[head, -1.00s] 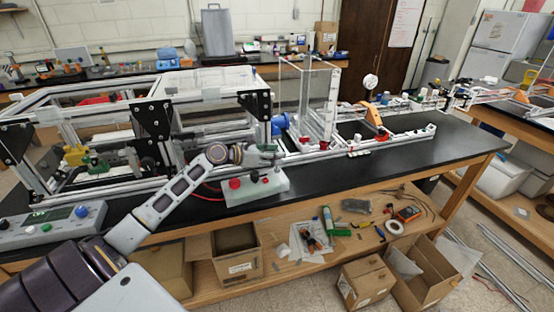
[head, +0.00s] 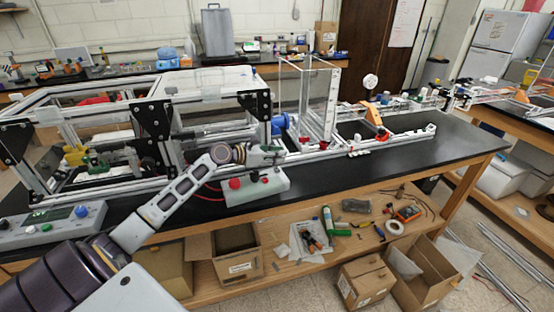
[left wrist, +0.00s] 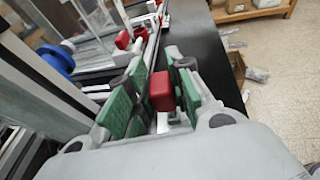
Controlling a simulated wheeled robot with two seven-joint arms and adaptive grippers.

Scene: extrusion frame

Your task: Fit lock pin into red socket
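My left gripper (head: 268,156) is above a white box with red knobs (head: 258,188), in front of the extrusion frame. In the left wrist view its green-padded fingers (left wrist: 160,82) stand on either side of a red block (left wrist: 161,91), which I take to be the lock pin's head. The pin's lower part is hidden. A red fitting (left wrist: 124,40) sits on the rail beyond the fingertips, apart from them. I cannot tell for sure whether it is the red socket. My right gripper is not in view.
The aluminium extrusion frame (head: 153,130) stands on the black bench, with a clear upright panel box (head: 305,105) at its right end. A control box (head: 50,226) is at the left. The bench top at right (head: 440,160) is clear. Cardboard boxes (head: 235,255) sit below.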

